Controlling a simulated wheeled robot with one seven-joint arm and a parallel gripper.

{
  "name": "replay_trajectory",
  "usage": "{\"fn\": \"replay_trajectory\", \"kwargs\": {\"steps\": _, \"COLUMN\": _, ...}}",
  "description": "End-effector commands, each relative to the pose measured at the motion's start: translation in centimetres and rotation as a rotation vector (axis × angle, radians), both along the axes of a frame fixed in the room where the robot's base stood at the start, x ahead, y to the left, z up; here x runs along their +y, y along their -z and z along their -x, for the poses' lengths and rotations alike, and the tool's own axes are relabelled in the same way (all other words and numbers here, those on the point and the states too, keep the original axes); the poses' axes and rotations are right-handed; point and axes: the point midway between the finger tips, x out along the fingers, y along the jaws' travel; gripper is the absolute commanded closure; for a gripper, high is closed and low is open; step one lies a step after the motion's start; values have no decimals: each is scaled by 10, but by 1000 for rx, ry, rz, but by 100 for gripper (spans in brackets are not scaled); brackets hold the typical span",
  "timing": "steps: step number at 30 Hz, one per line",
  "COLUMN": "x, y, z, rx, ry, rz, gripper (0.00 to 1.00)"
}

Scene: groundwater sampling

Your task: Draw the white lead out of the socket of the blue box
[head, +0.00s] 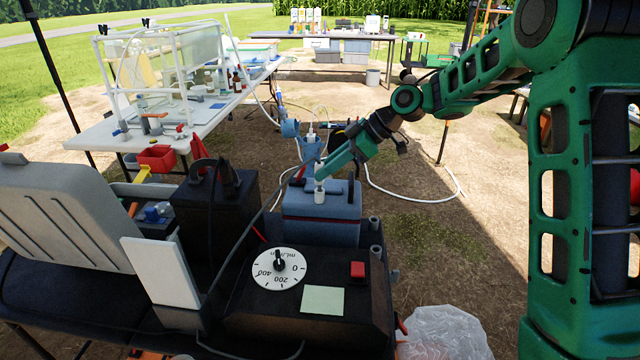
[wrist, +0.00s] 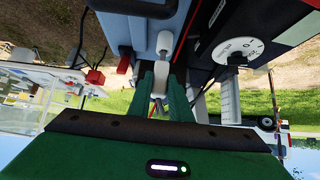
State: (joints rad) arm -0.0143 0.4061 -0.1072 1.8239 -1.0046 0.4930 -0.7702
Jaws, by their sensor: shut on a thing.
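The blue box (head: 322,212) stands behind the black dial unit, with a white cylindrical fitting (head: 320,194) on its top. My gripper (head: 321,174) is just above that fitting, its green fingers shut on the white end of the lead. In the wrist view the fingers (wrist: 159,88) close around this white end (wrist: 158,78), in line with the white fitting (wrist: 163,42) at the blue box (wrist: 150,22). A narrow pale part shows between the two. I cannot tell whether the lead's end is still inside the socket.
The black unit with a white dial (head: 279,268) and red button (head: 358,270) stands in front. A black battery-like case (head: 215,205) is left of the box. A white hose (head: 425,199) loops on the ground to the right. A clear plastic bag (head: 443,333) lies lower right.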

Motion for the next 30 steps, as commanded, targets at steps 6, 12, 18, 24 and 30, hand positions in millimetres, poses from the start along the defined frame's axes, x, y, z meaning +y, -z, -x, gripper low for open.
{"fn": "replay_trajectory", "kwargs": {"steps": 6, "x": 0, "y": -8, "z": 0, "rx": -1, "ry": 1, "rz": 0, "gripper": 100}}
{"fn": "replay_trajectory", "kwargs": {"steps": 12, "x": -1, "y": -15, "z": 0, "rx": -1, "ry": 1, "rz": 1, "gripper": 100}}
{"fn": "replay_trajectory", "kwargs": {"steps": 18, "x": -1, "y": -22, "z": -1, "rx": -2, "ry": 2, "rz": 0, "gripper": 100}}
{"fn": "replay_trajectory", "kwargs": {"steps": 24, "x": -1, "y": -28, "z": 0, "rx": -1, "ry": 2, "rz": 0, "gripper": 100}}
{"fn": "replay_trajectory", "kwargs": {"steps": 30, "x": -1, "y": -35, "z": 0, "rx": 0, "ry": 1, "rz": 1, "gripper": 100}}
